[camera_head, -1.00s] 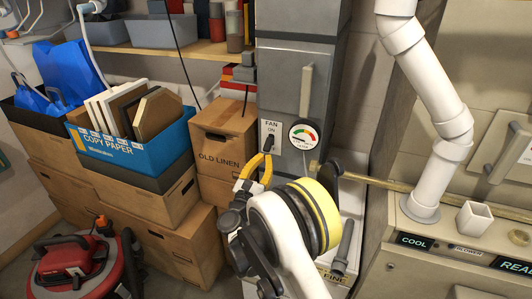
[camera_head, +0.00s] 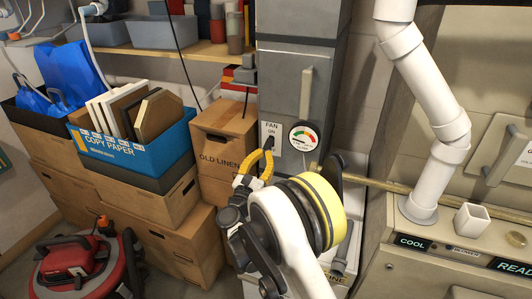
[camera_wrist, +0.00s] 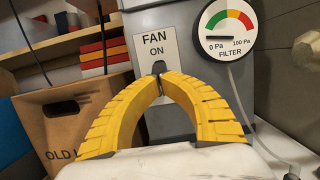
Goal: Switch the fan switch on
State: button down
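The fan switch (camera_head: 267,143) is a small dark lever on a white plate marked FAN and ON, on the grey furnace cabinet. In the wrist view, the dark lever (camera_wrist: 159,67) shows just beyond my fingertips, below the word ON. My gripper (camera_head: 267,155) has curved yellow fingers and is at the lower part of the plate. In the wrist view, the fingertips of my gripper (camera_wrist: 161,77) are drawn nearly together, right at the lever. The tips cover its lower part, so I cannot tell whether they touch it or its exact position.
A round filter gauge (camera_head: 303,136) sits right of the switch plate. A box marked OLD LINEN (camera_head: 222,148) stands close on the left. A brass pipe (camera_head: 375,184) and a white pipe (camera_head: 440,150) are to the right. A red vacuum (camera_head: 75,265) is on the floor.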

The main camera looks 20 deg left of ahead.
jog(key=shift+w+d+r+p, duration=0.1)
jog(key=shift+r+p, duration=0.25)
jog(key=shift+r, duration=0.75)
jog(key=shift+r+p, duration=0.5)
jog(key=shift+r, duration=0.45)
jog(key=shift+f+b, duration=0.7)
jog(key=shift+b, duration=0.05)
jog(key=b, duration=0.1)
send_near(265, 144)
jog(key=r, duration=0.1)
jog(key=d+r, duration=0.1)
jog(key=r, duration=0.1)
jog(key=shift+w, duration=0.15)
